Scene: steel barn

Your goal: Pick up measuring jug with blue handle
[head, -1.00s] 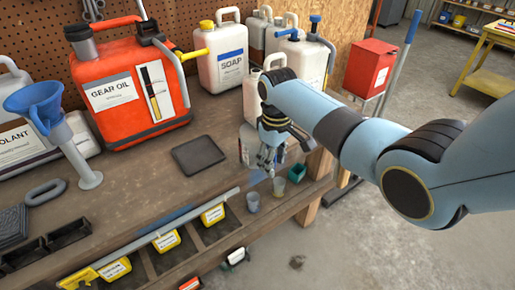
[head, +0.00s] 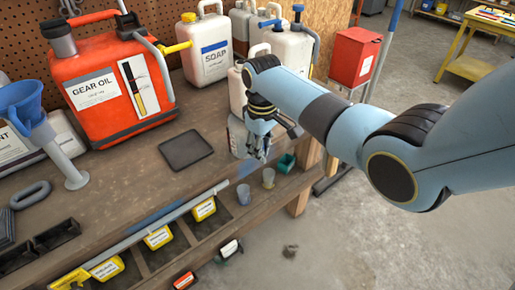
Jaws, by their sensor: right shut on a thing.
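The measuring jug (head: 238,136) is a pale grey, see-through vessel at the right end of the wooden bench, in front of the white jugs. My right gripper (head: 256,148) points down over its right side and is shut on it. The fingers and wrist hide much of the jug, and I cannot make out its blue handle. I cannot tell whether its base touches the bench. My left gripper is not in view.
A dark flat pad (head: 186,151) lies left of the jug. The red gear oil can (head: 108,88) and white soap jug (head: 207,52) stand behind. A blue funnel (head: 22,103) is at left.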

